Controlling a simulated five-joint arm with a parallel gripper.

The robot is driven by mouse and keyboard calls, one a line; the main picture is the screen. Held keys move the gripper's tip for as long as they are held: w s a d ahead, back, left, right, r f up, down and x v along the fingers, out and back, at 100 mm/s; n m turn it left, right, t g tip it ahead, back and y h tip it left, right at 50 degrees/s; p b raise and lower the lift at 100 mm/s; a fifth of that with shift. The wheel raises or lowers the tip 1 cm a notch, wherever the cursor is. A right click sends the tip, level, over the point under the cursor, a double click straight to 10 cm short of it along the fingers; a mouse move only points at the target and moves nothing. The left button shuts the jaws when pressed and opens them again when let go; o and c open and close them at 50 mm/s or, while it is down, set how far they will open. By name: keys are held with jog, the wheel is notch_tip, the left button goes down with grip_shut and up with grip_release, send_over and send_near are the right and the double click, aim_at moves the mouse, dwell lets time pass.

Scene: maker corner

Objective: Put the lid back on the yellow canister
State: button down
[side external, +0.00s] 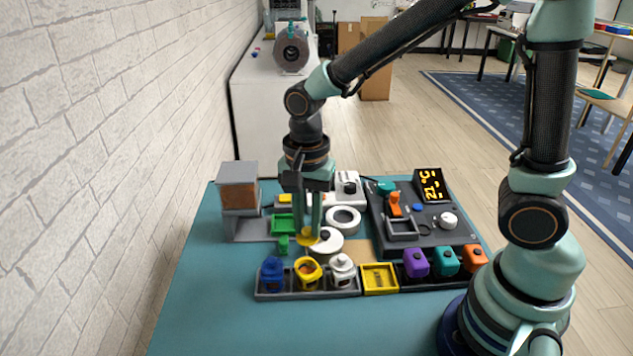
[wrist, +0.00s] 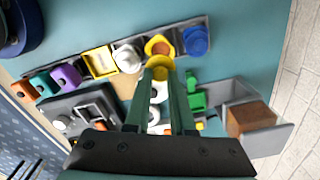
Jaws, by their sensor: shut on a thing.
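The yellow canister (side external: 308,273) stands in the grey rack between a blue canister and a white one. Its top is open and shows an orange-brown inside; it is also in the wrist view (wrist: 151,44). My gripper (side external: 308,229) points down and is shut on the yellow lid (side external: 307,238). The lid is held above and a little behind the canister in the side view, apart from it. In the wrist view the lid (wrist: 160,63) sits between the fingertips (wrist: 161,76) and overlaps the canister's near edge. The lid's underside is hidden.
The blue canister (side external: 272,272) and white canister (side external: 342,271) stand close on either side. A yellow tray (side external: 379,279) and purple, teal and orange blocks are further right. A dark device (side external: 428,237) and white rings are behind. The teal table front (side external: 300,325) is clear.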

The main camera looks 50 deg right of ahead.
jog(key=shift+a+f, duration=0.1)
jog(key=shift+f, duration=3.2)
jog(key=shift+f, duration=0.15)
jog(key=shift+c, duration=1)
grip_release()
jog(key=shift+r, duration=3.5)
